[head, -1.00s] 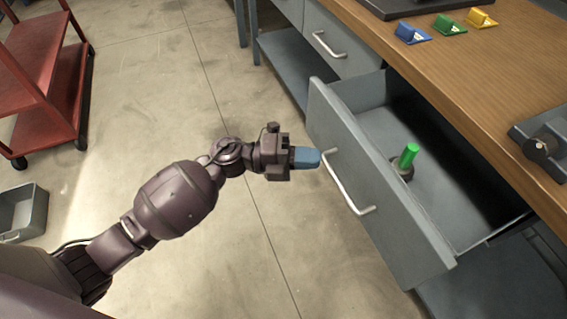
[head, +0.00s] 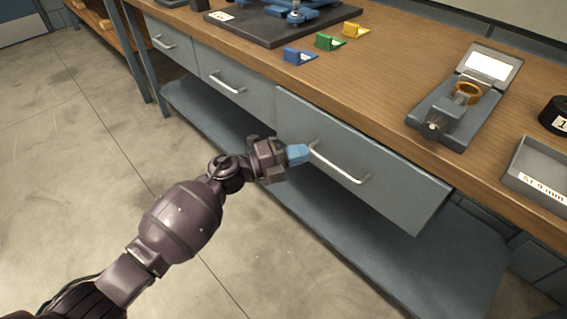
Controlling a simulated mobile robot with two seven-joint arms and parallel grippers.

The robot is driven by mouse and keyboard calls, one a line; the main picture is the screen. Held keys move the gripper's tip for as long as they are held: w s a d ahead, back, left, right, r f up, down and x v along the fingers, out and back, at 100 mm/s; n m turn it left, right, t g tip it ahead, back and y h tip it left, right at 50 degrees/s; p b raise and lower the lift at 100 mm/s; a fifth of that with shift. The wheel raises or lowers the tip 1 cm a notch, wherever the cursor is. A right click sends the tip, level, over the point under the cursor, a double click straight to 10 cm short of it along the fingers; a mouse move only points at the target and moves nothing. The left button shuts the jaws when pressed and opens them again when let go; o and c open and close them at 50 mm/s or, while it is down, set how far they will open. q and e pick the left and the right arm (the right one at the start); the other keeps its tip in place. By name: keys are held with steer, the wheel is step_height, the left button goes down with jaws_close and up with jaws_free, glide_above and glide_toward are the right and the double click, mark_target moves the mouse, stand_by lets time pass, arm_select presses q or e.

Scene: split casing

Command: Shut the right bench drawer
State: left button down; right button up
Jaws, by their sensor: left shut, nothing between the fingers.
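The right bench drawer (head: 345,147) is in the middle right of the head view. Its grey front sits close up under the wooden bench top, and its inside no longer shows. Its silver bar handle (head: 338,166) is on the front. My left gripper (head: 299,154) is shut and empty, its blue fingertips at the left end of the handle, against or very near the drawer front; I cannot tell whether they touch. My right gripper is not in view.
The bench top (head: 390,90) carries blue (head: 299,56), green (head: 329,41) and yellow (head: 354,30) holders, a grey device with an orange ring (head: 466,93) and a grey tray (head: 540,170). Another drawer (head: 222,80) is at left. A lower shelf (head: 400,262) lies below. The floor at left is clear.

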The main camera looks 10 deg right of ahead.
arm_select(q)
steer(key=shift+w+d+r, duration=0.1)
steer(key=shift+w+d, duration=0.6)
steer(key=shift+d, duration=0.15)
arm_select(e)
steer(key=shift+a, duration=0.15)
arm_select(q)
steer(key=shift+d+r, duration=0.1)
steer(key=shift+r, duration=0.1)
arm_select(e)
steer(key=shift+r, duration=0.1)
arm_select(q)
steer(key=p+v, duration=0.1)
steer(key=v, duration=1.3)
steer(key=shift+a+f+p, duration=0.3)
steer(key=shift+p, duration=0.05)
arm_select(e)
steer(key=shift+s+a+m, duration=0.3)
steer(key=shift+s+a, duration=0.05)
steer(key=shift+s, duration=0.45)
